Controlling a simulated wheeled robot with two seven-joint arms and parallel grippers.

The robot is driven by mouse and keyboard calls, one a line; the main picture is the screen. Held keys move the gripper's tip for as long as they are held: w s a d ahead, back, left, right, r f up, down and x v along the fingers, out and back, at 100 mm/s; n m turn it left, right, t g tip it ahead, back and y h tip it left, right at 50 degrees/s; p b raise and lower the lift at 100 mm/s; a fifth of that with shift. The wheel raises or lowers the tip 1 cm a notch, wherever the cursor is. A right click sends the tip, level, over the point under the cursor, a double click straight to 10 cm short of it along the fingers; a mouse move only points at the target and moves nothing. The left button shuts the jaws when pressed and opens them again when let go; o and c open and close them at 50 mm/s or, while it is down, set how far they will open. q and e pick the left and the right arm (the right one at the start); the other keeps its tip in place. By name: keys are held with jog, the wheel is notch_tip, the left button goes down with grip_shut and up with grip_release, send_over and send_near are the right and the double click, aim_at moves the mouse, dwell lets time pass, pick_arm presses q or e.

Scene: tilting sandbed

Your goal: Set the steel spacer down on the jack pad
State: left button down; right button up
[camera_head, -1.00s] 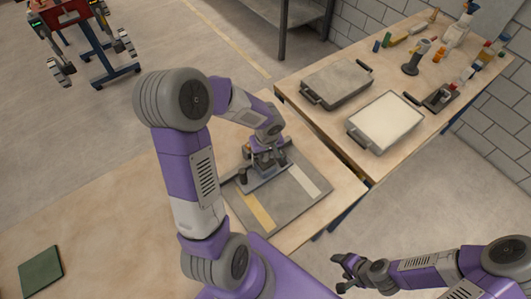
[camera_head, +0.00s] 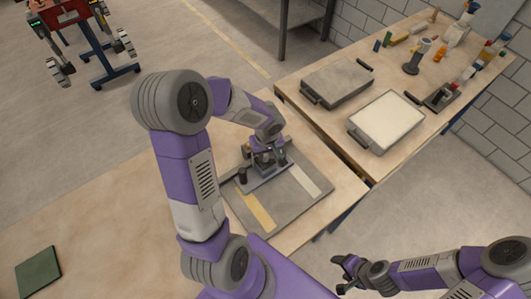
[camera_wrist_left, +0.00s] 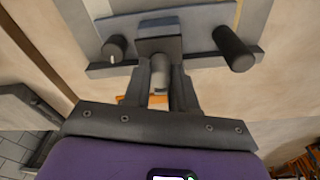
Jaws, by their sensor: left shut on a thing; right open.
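My left gripper (camera_head: 263,160) is over the grey bed frame on the near table. In the left wrist view its fingers (camera_wrist_left: 160,88) are shut on a light grey cylinder (camera_wrist_left: 159,72), which looks like the steel spacer. A dark grey block (camera_wrist_left: 159,47) is just beyond the cylinder at the fingertips. I cannot tell whether this block is the jack pad, or whether the spacer touches it. In the head view, the gripper hides the spacer. My right gripper (camera_head: 345,272) is open and empty at the lower right, clear of the table.
The grey bed frame (camera_head: 285,207) has a yellow strip and a pale strip. Black knobs (camera_wrist_left: 113,49) and (camera_wrist_left: 233,48) flank the fingers. Two trays, one with a grey top (camera_head: 337,82) and one pale (camera_head: 386,120), rest on the far table. A green pad (camera_head: 38,272) lies at lower left.

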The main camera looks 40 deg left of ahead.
pick_arm(q)
jog(key=shift+f+b, duration=0.2)
jog(key=shift+b, duration=0.1)
dwell(0.4)
jog(key=shift+f+b, duration=0.15)
jog(key=shift+b, duration=0.15)
jog(key=c, duration=0.8)
grip_release()
jog(key=shift+o, duration=0.2)
jog(key=o, duration=0.4)
jog(key=shift+r, duration=0.2)
jog(key=shift+r+p, duration=2.7)
jog(key=shift+r, duration=1.2)
